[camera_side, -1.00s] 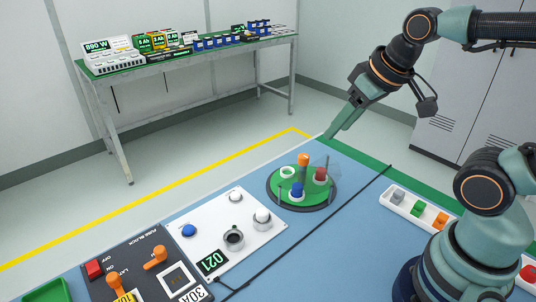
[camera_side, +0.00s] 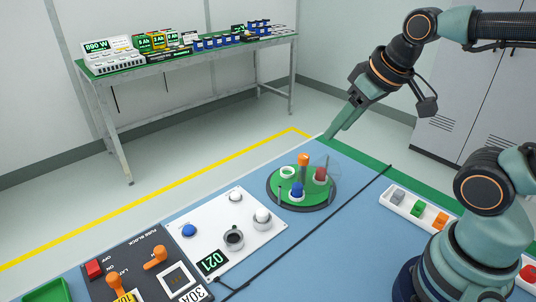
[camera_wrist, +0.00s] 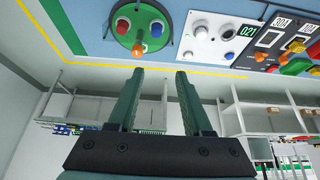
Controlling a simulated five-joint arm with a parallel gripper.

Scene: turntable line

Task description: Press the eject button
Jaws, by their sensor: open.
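A white panel (camera_side: 207,215) on the blue table carries a blue domed button (camera_side: 189,230), a small white knob (camera_side: 236,195), a white-capped post (camera_side: 262,216), a dark round fitting (camera_side: 234,239) and a display reading 021 (camera_side: 213,262). No readable label marks which one is the eject button. My gripper (camera_side: 330,136) is high beyond the turntable, well away from the panel. In the wrist view my gripper (camera_wrist: 160,72) is open and empty, and the panel (camera_wrist: 212,48) shows at upper right, past the fingers.
The green turntable (camera_side: 273,191) holds a tall orange peg and red, blue and white round pieces. A dark fuse block (camera_side: 130,262) with orange levers lies at front left. A white tray (camera_side: 408,210) of coloured blocks sits at right. A black cable crosses the table.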

